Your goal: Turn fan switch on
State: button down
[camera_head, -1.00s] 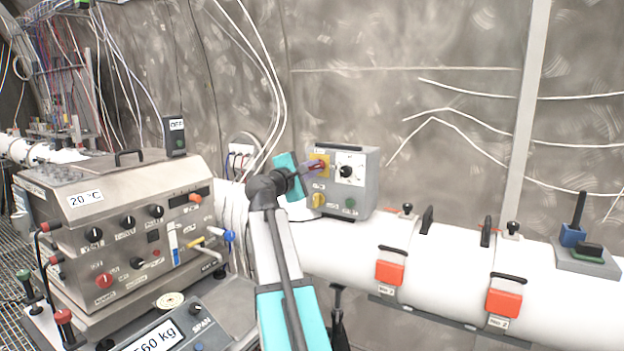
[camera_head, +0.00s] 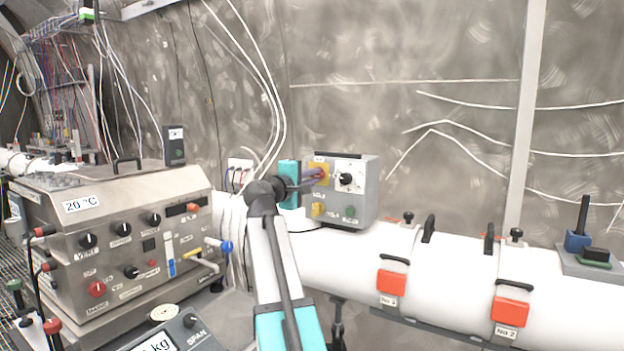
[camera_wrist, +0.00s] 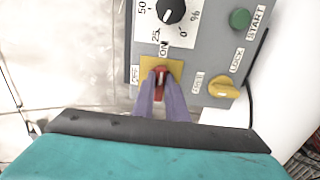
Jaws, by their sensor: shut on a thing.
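The fan switch is a red knob (camera_wrist: 161,80) on a yellow plate (camera_wrist: 176,68) on the grey control box. In the wrist view my gripper (camera_wrist: 161,84) has its two purple fingers closed on this red knob, one on each side. "ON" is printed beside the plate. In the head view the yellow plate (camera_head: 321,170) is at the box's upper left, and my gripper (camera_head: 318,174) reaches it from the left. The fingers hide part of the knob there.
The box (camera_head: 363,203) also carries a black dial (camera_wrist: 170,11), a green START button (camera_wrist: 240,18) and a yellow LOCK knob (camera_wrist: 223,88). It stands by a white pipe (camera_head: 450,265) with red-clasped clamps. A steel instrument console (camera_head: 60,245) stands left.

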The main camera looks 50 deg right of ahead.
jog(key=c, duration=1.8)
grip_release()
jog(key=shift+d, duration=0.1)
jog(key=shift+o, duration=0.2)
jog(key=b+v, duration=0.1)
jog(key=v, duration=1.3)
jog(key=shift+d+f, duration=0.1)
